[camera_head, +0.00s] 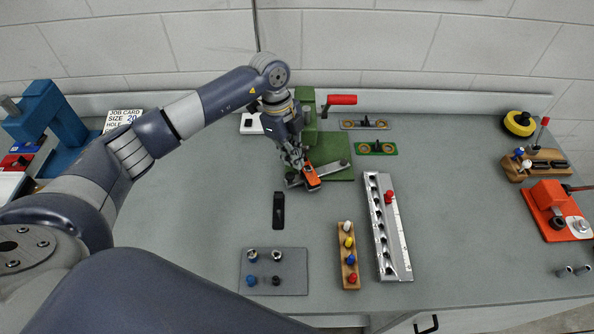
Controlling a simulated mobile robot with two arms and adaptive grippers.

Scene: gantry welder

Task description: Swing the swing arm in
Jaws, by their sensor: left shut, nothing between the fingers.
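The green fixture (331,141) stands at the back middle of the bench, with an upright column and a red handle (342,99) pointing right. A grey bar, which looks like the swing arm (332,168), lies low across its base and sticks out past the base's left edge. An orange block (311,177) sits at the bar's left part. My left gripper (300,174) is shut and empty, pointing down right beside the orange block. I cannot tell whether it touches the block. My forearm and gripper hide part of the fixture's left side. My right gripper is out of view.
A black slotted piece (279,210) lies in front of the gripper. Further forward are a grey plate (273,288), a wooden peg block (347,270) and a long metal rail (380,215). Green (376,148) and grey plates lie right of the fixture. The bench between is clear.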

